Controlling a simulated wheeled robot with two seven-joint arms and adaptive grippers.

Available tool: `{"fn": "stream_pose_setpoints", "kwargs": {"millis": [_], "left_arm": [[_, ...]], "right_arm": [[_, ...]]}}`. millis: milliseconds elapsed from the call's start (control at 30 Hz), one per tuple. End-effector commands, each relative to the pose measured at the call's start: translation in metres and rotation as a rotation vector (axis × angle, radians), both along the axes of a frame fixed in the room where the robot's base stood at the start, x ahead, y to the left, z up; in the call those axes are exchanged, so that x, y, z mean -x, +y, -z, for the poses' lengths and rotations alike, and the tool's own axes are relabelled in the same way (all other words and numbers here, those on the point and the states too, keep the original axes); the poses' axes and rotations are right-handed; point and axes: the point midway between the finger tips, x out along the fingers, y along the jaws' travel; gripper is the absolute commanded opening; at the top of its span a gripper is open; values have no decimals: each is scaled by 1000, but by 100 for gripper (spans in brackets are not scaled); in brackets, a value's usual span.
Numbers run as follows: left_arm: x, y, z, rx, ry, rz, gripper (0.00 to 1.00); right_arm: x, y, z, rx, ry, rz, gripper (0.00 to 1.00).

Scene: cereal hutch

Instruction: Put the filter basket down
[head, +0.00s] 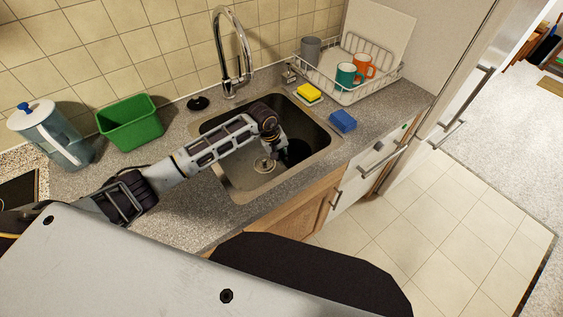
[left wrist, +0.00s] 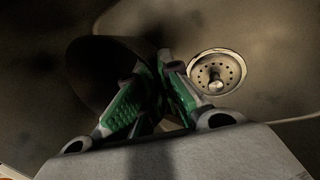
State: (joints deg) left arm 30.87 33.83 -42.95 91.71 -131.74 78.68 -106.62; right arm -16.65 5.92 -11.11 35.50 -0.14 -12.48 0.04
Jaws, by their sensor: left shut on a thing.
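The filter basket (left wrist: 98,70) is a dark, rounded piece in my left gripper (left wrist: 157,88). In the head view it is a black shape (head: 297,151) inside the steel sink (head: 237,188), right of the drain. The green-padded fingers are shut on its edge. My left gripper (head: 281,146) reaches down into the sink, and its fingertips are hard to make out in the head view. The basket is in deep shadow, so I cannot tell whether it touches the sink floor. My right gripper is not in view.
The metal drain strainer (left wrist: 217,72) lies beside the gripper and also shows in the head view (head: 264,165). A yellow sponge (head: 308,94) and a blue sponge (head: 343,121) lie near the sink rim. A dish rack (head: 350,97) stands behind. The tap (head: 233,70) rises at the back.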

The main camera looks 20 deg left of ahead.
Motion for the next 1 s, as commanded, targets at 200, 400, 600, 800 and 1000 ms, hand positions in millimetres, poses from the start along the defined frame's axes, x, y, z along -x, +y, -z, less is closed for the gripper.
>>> {"fn": "stream_pose_setpoints", "kwargs": {"millis": [200,400,600,800,1000], "left_arm": [[1,-1,21,1,3,-1,0],[0,0,35,0,0,-1,0],[0,0,35,0,0,0,0],[0,0,36,-1,1,0,14],[1,0,36,-1,1,0,30]], "right_arm": [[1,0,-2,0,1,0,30],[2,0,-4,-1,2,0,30],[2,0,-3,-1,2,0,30],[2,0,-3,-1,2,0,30],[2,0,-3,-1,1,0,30]]}}
